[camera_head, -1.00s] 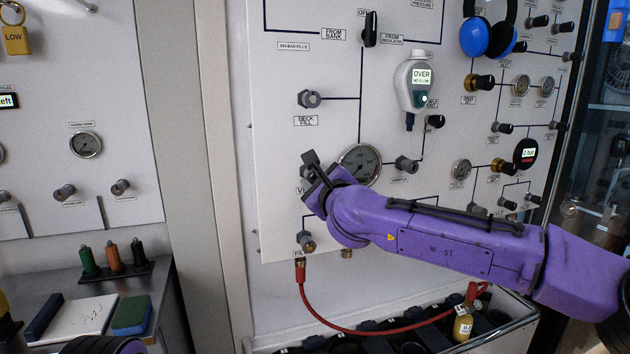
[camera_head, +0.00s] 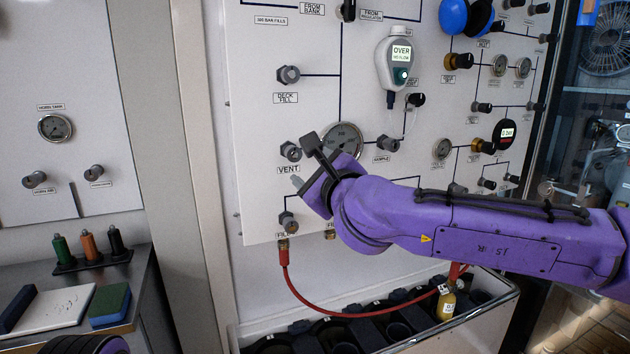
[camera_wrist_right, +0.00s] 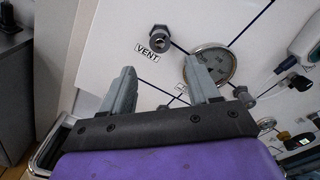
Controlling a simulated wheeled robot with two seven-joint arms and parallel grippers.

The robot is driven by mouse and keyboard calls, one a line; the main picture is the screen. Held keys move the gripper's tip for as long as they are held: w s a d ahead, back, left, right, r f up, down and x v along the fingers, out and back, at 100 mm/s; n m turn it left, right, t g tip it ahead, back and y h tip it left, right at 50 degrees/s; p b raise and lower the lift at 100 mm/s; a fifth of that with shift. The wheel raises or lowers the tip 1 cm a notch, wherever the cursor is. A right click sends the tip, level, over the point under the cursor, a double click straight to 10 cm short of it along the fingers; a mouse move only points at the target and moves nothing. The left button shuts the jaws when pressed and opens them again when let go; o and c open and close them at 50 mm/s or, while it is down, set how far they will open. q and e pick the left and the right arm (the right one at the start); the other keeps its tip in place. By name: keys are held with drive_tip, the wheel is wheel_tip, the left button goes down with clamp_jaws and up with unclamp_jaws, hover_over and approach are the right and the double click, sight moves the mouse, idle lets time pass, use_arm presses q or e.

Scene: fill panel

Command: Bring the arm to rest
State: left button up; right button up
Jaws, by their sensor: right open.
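My purple right arm reaches in from the right in the head view. Its gripper (camera_head: 304,168) is in front of the panel's lower left, just below the VENT knob (camera_head: 290,151). In the right wrist view the two grey fingers (camera_wrist_right: 160,72) are spread apart with nothing between them. The VENT knob (camera_wrist_right: 160,39) shows beyond the fingertips, apart from them. The round gauge (camera_wrist_right: 212,66) is behind the right finger. My left gripper is out of view; only a bit of purple arm shows at the lower left.
The white panel (camera_head: 250,110) carries several knobs and gauges. A red hose (camera_head: 310,309) hangs from the fill fitting toward a yellow bottle (camera_head: 446,304) at a rack (camera_head: 490,318) below. A bench with a sponge (camera_head: 109,302) stands at the left.

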drive_tip(key=shift+s+d, duration=0.2)
drive_tip(key=shift+s, duration=0.45)
drive_tip(key=s+d+f+n+g+h, duration=0.1)
drive_tip(key=s+d+f+n+g, duration=0.15)
drive_tip(key=f, duration=1.05)
drive_tip(key=s+d+f+n+g+h, duration=0.15)
drive_tip(key=f+n, duration=0.25)
drive_tip(key=f, duration=1)
drive_tip(key=s+d+f+n+g+h, duration=0.2)
drive_tip(key=s+f+n, duration=0.15)
drive_tip(key=f, duration=0.95)
drive_tip(key=s+d+f+n+g+h, duration=0.1)
drive_tip(key=s+d+f+n+g, duration=0.1)
drive_tip(key=s+d+f, duration=0.45)
drive_tip(key=s+d+f+n+g+h, duration=0.1)
drive_tip(key=s+d+f+n+g, duration=0.15)
drive_tip(key=s+f, duration=0.55)
drive_tip(key=s+d+f+n+g+h, duration=0.1)
drive_tip(key=s+d+f, duration=0.3)
drive_tip(key=s, duration=0.4)
drive_tip(key=s+d+f+n+g+h, duration=0.1)
drive_tip(key=s+d+f+g, duration=0.1)
drive_tip(key=s+d+f, duration=0.2)
drive_tip(key=s+d, duration=0.3)
drive_tip(key=s, duration=0.1)
